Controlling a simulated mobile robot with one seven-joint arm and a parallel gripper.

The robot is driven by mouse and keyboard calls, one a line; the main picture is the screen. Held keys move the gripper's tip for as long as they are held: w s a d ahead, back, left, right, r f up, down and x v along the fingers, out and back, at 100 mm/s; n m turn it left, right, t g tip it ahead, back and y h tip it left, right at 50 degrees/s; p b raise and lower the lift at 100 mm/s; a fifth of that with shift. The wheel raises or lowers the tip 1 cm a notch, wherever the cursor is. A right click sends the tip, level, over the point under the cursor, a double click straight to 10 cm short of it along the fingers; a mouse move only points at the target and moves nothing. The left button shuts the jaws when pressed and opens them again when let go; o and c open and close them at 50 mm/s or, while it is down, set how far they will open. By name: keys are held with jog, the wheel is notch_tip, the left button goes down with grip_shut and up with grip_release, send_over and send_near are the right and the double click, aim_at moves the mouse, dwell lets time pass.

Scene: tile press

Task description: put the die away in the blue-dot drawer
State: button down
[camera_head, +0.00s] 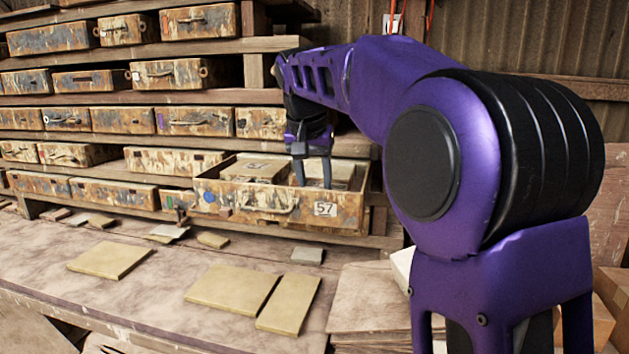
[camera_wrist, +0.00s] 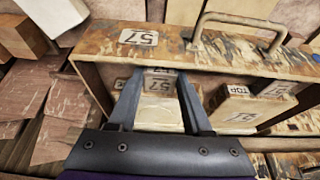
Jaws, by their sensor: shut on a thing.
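The blue-dot drawer (camera_head: 222,202) is pulled open. Its front has a blue dot at the left, a handle and a 57 label; the front also shows in the wrist view (camera_wrist: 170,48). My gripper (camera_head: 313,184) reaches down into its right part. In the wrist view my gripper (camera_wrist: 160,74) is shut on a pale die (camera_wrist: 160,112) marked 57, low between the drawer walls. Whether the die touches the drawer floor is hidden. Another block (camera_wrist: 238,108), marked TOP and 57, lies beside it in the drawer; in the head view this block (camera_head: 255,168) is on the left.
Shut, paint-worn drawers (camera_head: 113,194) fill the shelves around. Flat tiles (camera_head: 232,290) lie on the bench (camera_head: 150,300) in front. Boxes stand at the right.

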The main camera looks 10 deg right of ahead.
jog(key=shift+f, duration=0.1)
jog(key=shift+c, duration=1.4)
grip_release()
jog(key=shift+o, duration=0.2)
jog(key=shift+f, duration=0.15)
